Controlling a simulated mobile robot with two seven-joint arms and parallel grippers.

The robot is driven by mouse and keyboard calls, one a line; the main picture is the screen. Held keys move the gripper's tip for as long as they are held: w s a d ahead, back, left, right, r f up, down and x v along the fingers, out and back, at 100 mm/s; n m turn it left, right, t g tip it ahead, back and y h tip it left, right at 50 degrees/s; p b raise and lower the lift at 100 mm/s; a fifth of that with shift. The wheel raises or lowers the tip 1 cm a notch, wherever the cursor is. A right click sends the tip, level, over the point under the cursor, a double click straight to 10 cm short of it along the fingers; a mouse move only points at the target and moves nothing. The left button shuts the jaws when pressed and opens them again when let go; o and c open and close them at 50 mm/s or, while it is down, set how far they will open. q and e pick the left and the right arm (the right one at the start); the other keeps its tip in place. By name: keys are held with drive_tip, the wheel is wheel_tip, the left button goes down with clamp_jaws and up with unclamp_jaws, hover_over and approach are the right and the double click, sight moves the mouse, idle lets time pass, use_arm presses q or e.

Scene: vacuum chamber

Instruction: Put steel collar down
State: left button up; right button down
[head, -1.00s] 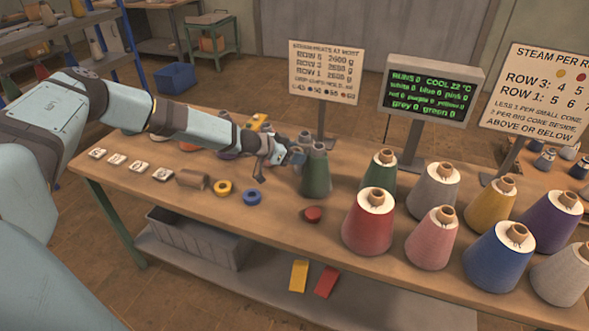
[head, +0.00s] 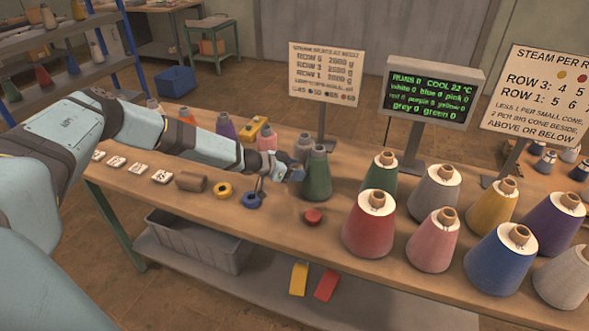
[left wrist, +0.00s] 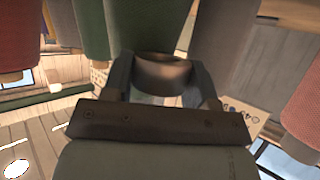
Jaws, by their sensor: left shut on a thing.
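My left gripper (head: 294,173) is shut on the steel collar, low over the table beside a dark green cone (head: 317,178). In the left wrist view, the steel collar (left wrist: 162,73) is a short, brownish-grey metal ring between the two fingers of my left gripper (left wrist: 163,68). The green cone (left wrist: 150,22) shows just beyond it there. In the head view the collar cannot be made out clearly at the fingertips. I cannot tell whether the collar touches the table or the cone. My right gripper is not in view.
The table (head: 345,260) carries several large cones at right, including a red one (head: 368,225). A red disc (head: 313,216), a blue ring (head: 251,201), a yellow ring (head: 223,190) and a brown block (head: 190,182) lie near its front. A display (head: 432,90) stands behind.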

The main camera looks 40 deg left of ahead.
use_arm(q)
drive_tip(key=shift+f, duration=0.2)
drive_tip(key=o, duration=1)
drive_tip(key=shift+o, duration=0.2)
